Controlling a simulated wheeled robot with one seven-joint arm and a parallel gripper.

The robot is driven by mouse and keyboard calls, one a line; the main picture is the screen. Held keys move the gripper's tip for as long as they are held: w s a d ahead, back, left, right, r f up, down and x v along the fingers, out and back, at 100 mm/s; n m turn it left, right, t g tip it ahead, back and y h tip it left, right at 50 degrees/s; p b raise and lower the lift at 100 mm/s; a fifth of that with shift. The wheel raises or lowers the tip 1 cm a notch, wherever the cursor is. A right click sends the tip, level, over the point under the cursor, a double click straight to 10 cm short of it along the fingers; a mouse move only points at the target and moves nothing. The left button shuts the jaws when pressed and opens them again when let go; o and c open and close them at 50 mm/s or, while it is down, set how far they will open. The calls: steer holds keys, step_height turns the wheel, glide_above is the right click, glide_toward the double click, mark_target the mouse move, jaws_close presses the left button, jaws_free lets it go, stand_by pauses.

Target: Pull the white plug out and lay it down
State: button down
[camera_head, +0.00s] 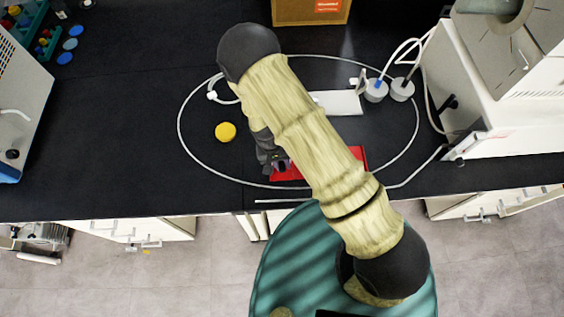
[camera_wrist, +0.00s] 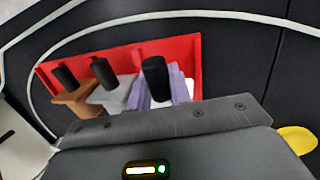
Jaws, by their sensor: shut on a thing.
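In the wrist view the lavender jaw pads of my gripper (camera_wrist: 164,84) stand on either side of a black-topped plug at the right end of the red holder (camera_wrist: 110,59). White shows low between the pads, so I take this as the white plug (camera_wrist: 159,104). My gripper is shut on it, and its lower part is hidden. A grey plug (camera_wrist: 116,92) and a brown plug (camera_wrist: 80,99), both black-topped, stand to its left. In the head view my gripper (camera_head: 272,162) is over the left end of the red holder (camera_head: 359,154), which my arm partly covers.
A yellow disc (camera_head: 225,132) lies left of my gripper. A white cable (camera_head: 180,129) loops around the holder. A white power strip (camera_head: 341,102) with two round grey plugs (camera_head: 376,91) lies behind it.

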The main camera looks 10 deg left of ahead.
steer(key=shift+s+f+b, duration=0.1)
steer(key=shift+f+b, duration=0.5)
steer(key=shift+f, duration=0.15)
steer(key=c, duration=1.2)
jaws_free()
steer(key=shift+r, duration=0.1)
steer(key=p+v, duration=0.4)
steer(key=v, duration=0.4)
steer(key=shift+a+p, duration=0.1)
steer(key=shift+p, duration=0.3)
